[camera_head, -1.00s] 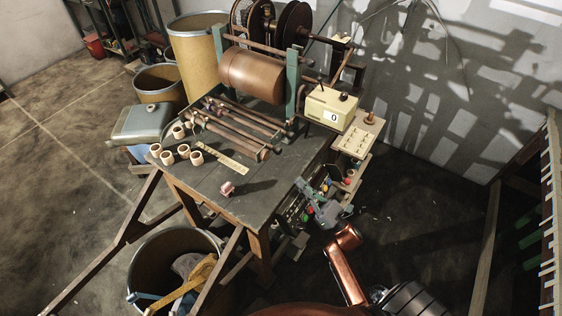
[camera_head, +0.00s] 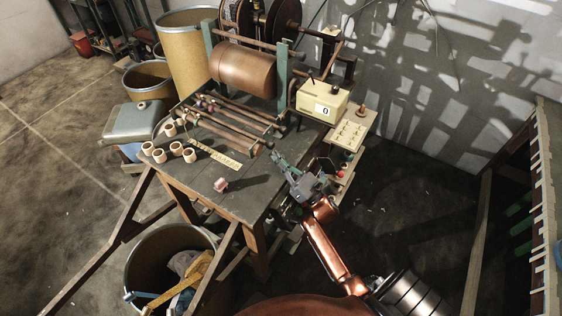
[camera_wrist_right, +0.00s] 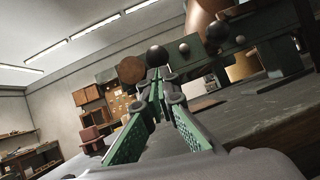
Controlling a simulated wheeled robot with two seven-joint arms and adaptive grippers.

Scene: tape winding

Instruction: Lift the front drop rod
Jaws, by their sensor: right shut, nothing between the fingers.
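Several brown rods lie side by side below the copper-coloured drum (camera_head: 243,75) on the table. The front rod (camera_head: 222,138) is the one nearest the table's front, with a dark knob (camera_head: 270,145) at its right end. My right gripper (camera_head: 277,160) is shut and empty at the right part of the table, just in front of that knob and apart from the rod. In the right wrist view, the green-padded fingers (camera_wrist_right: 154,78) point toward a black ball knob (camera_wrist_right: 157,56) and a brown round end (camera_wrist_right: 130,70). I cannot tell the remaining gap. My left gripper is not in view.
Several wooden rings (camera_head: 176,148), a yellow ruler (camera_head: 218,153) and a small pink piece (camera_head: 221,185) lie on the table (camera_head: 240,200). A cream counter box (camera_head: 322,102) reading 0 stands at the right. A bin (camera_head: 150,250) stands in front.

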